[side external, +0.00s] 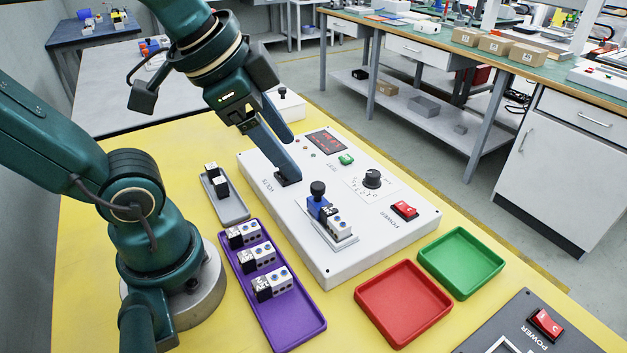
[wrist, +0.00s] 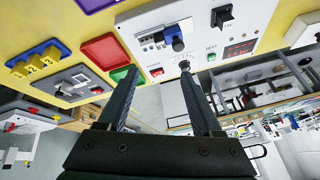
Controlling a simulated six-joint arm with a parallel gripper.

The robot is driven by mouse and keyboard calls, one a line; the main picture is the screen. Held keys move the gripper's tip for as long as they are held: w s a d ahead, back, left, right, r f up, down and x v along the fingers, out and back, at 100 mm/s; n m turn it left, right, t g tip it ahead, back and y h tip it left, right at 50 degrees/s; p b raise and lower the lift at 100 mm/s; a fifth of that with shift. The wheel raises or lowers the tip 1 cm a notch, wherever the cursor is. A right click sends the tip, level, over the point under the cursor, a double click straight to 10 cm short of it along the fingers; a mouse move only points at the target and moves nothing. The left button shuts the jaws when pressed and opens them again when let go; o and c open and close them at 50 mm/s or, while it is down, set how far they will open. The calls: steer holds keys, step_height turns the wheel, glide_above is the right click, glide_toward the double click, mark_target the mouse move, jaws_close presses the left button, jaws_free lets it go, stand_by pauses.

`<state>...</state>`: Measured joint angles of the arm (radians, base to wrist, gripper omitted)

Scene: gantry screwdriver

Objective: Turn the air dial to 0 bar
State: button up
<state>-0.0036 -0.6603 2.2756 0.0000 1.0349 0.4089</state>
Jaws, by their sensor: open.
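The round black dial (side external: 372,179) stands on the white control box (side external: 330,262), with a printed number scale around it. Its exact pointer setting is too small to read. In the wrist view the dial (wrist: 184,66) appears just beyond the tip of the right finger. My gripper (side external: 287,158) is open and empty above the far left part of the box, left of the dial and apart from it. The wrist view shows the two fingers of my gripper (wrist: 159,76) spread wide. A second black knob (wrist: 222,15) stands near the VOLTS label; my finger partly hides it in the side view.
The box also carries a red display (side external: 326,142), a green button (side external: 346,159), a red power switch (side external: 404,209) and a blue clamp (side external: 318,207) beside a terminal block. A purple tray (side external: 290,325), red tray (side external: 403,303) and green tray (side external: 461,262) lie nearby.

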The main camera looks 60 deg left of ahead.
steer(key=w+r+m+g, duration=0.1)
steer(key=w+r+m, duration=0.35)
steer(key=w, duration=0.35)
steer(key=m+g, duration=0.5)
steer(key=m, duration=0.1)
glide_above(373, 172)
step_height(373, 172, down, 14)
steer(key=shift+d+f, duration=0.1)
steer(key=shift+f, duration=2.4)
steer(key=shift+n, duration=0.25)
jaws_close()
